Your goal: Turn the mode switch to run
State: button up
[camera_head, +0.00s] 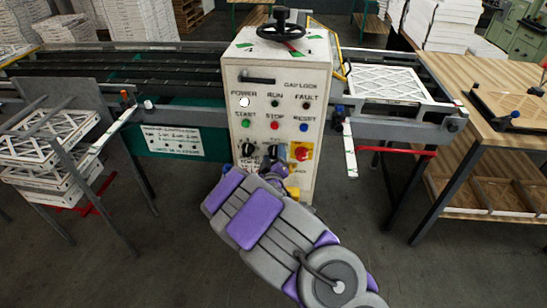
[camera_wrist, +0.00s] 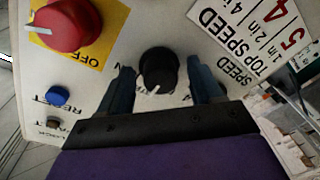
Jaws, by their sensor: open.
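The control box (camera_head: 277,105) stands upright in the middle of the head view. A black knob with a white pointer (camera_wrist: 158,72), which I take for the mode switch, sits between the fingers of my gripper (camera_wrist: 160,66) in the wrist view. My gripper is open, with one finger on each side of the knob and gaps visible. The pointer points down and slightly left in that view. The knob's mode labels are mostly hidden by my fingers. In the head view my gripper (camera_head: 270,168) is at the lower panel, partly hidden by my arm.
A red knob on a yellow plate (camera_wrist: 66,24) is close beside the switch. Another black knob (camera_head: 247,149) is left of it in the head view. Green, red and blue buttons (camera_head: 274,125) lie above. A conveyor (camera_head: 120,75) and wooden table (camera_head: 490,95) flank the box.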

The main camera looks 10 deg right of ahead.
jog(key=shift+c, duration=0.4)
jog(key=shift+s, duration=0.1)
jog(key=c, duration=0.9)
jog(key=shift+o, duration=0.2)
jog(key=shift+f+m, duration=0.1)
jog(key=shift+m, duration=0.2)
jog(key=m+p, duration=0.1)
jog(key=m, duration=0.3)
jog(key=shift+f, duration=0.1)
jog(key=shift+a+m+p, duration=0.1)
jog(key=shift+m+p, duration=0.25)
jog(key=shift+m, duration=1.95)
jog(key=o, duration=0.9)
jog(key=shift+a, duration=0.2)
jog(key=shift+o, duration=0.2)
